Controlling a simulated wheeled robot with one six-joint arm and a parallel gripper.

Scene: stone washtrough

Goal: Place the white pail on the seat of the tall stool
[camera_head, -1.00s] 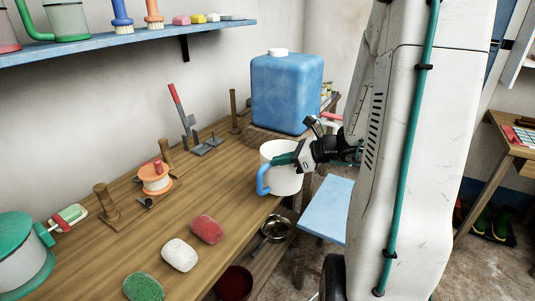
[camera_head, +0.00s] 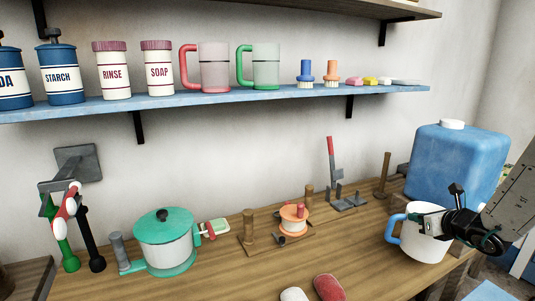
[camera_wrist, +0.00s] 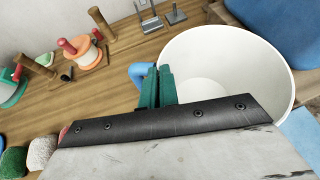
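The white pail (camera_head: 425,243) has a blue handle on its left side and appears upright at the right end of the wooden bench. In the wrist view its open, empty inside (camera_wrist: 228,68) fills the upper right. My gripper (camera_head: 432,223) is at its rim. The teal fingertips (camera_wrist: 158,86) are close together, on either side of the pail wall near the handle, so they look shut on it. I cannot tell whether the pail's base touches the bench. A light-blue flat seat, seemingly the stool's (camera_head: 488,291), shows partly at the lower right; its legs are hidden.
A large blue water container (camera_head: 455,165) stands behind the pail. A lever tool (camera_head: 340,185), an orange spool (camera_head: 294,217) and a green-lidded pot (camera_head: 165,240) stand along the bench. A blue shelf (camera_head: 220,99) with mugs and jars runs above.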

